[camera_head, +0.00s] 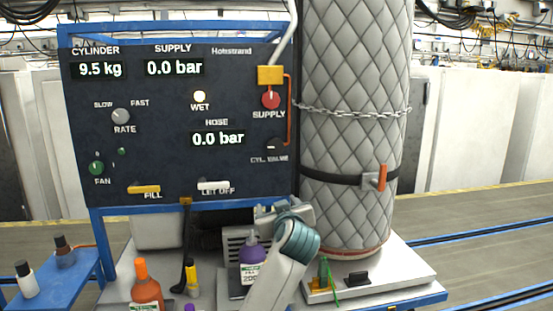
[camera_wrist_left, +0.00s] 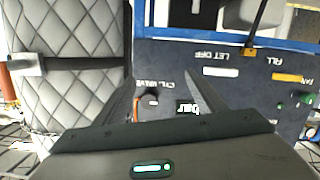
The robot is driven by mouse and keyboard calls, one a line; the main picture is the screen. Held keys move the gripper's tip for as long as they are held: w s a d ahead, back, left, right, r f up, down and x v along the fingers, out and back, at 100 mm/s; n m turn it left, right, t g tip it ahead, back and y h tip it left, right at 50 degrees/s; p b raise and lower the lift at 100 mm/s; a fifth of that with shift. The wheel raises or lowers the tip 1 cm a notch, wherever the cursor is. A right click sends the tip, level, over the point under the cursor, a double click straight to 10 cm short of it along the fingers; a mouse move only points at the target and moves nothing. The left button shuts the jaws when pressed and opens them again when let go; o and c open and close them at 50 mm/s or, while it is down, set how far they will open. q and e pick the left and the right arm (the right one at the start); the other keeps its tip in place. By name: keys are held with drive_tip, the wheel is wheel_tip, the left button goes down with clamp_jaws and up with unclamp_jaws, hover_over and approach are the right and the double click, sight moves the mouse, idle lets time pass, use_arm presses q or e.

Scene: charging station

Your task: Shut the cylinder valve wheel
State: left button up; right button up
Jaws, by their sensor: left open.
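The cylinder valve control, labelled CYL. VALVE, is a small dark knob (camera_head: 275,145) at the lower right of the dark panel (camera_head: 130,175). It sits below the red supply knob (camera_head: 271,99). In the left wrist view, which shows the panel upside down, the dark knob (camera_wrist_left: 151,98) lies beyond the gap between my fingers. My left gripper (camera_wrist_left: 158,85) is open and empty, its fingers pointing at the panel. In the head view my left gripper (camera_head: 268,212) shows below the panel's lower right, its fingertips hard to make out. Contact with the knob cannot be told. My right gripper is not in view.
A quilted cylinder (camera_head: 352,120) with a chain and a strap (camera_head: 335,180) stands right of the panel. A yellow fitting (camera_head: 270,75) and hose are above the knob. Bottles, including an orange one (camera_head: 146,290) and a purple one (camera_head: 251,262), stand below the panel.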

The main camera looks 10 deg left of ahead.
use_arm(q)
wheel_tip(320, 180, up, 12)
drive_tip(key=w+d+t, duration=0.1)
drive_tip(key=w+d, duration=0.1)
drive_tip(key=shift+d+f+n+t+y, duration=0.25)
drive_tip(key=shift+d+n+t+y, duration=0.05)
drive_tip(key=shift+n+t+y, duration=0.1)
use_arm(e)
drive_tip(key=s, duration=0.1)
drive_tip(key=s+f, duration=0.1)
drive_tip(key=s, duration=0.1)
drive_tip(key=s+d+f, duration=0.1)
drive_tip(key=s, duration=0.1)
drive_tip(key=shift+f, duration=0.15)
